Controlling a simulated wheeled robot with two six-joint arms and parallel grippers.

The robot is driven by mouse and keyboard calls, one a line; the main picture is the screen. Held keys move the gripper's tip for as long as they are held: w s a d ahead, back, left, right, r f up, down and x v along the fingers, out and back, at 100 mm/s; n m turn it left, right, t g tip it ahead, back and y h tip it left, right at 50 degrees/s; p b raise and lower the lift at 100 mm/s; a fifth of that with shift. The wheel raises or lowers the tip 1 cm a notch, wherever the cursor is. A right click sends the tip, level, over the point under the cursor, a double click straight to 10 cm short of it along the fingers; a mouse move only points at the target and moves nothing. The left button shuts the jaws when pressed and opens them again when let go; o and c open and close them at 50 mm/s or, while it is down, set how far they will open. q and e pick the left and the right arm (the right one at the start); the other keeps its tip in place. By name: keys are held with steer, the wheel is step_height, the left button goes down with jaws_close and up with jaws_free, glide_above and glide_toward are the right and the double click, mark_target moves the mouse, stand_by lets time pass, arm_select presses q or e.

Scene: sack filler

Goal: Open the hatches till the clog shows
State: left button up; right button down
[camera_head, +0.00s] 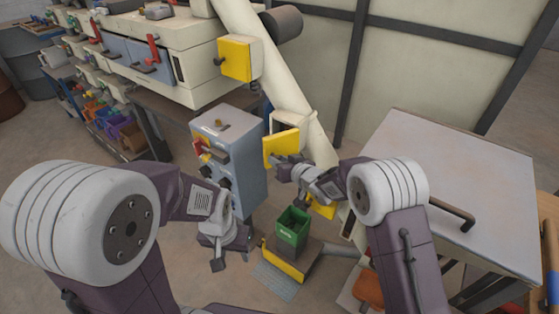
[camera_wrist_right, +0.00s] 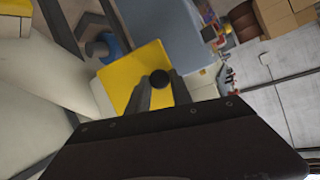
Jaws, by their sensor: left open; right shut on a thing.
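A cream chute (camera_head: 270,72) slants down with yellow hatches along it. The upper hatch (camera_head: 238,58) looks shut, its dark knob pointing left. The middle hatch (camera_head: 281,147) stands below a cream collar (camera_head: 291,122) and looks at least partly swung out from it. My right gripper (camera_head: 283,165) is at this hatch; in the right wrist view its fingers (camera_wrist_right: 162,85) are shut on the dark knob (camera_wrist_right: 160,79) before the yellow panel (camera_wrist_right: 132,72). The lower hatch (camera_head: 323,208) is partly hidden by my right arm. My left gripper (camera_head: 220,258) hangs open and empty, low at centre-left. No clog is visible.
A grey-blue control box (camera_head: 238,165) stands between my left arm and the chute. A green bin (camera_head: 291,228) sits below the chute on a yellow-edged base (camera_head: 283,260). A pale table (camera_head: 450,175) with a handle is at right. A bench machine (camera_head: 150,50) stands back left.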

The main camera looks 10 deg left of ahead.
steer(key=c, duration=1.1)
jaws_free()
steer(key=shift+w, duration=0.1)
steer(key=shift+c, duration=0.2)
steer(key=v, duration=0.9)
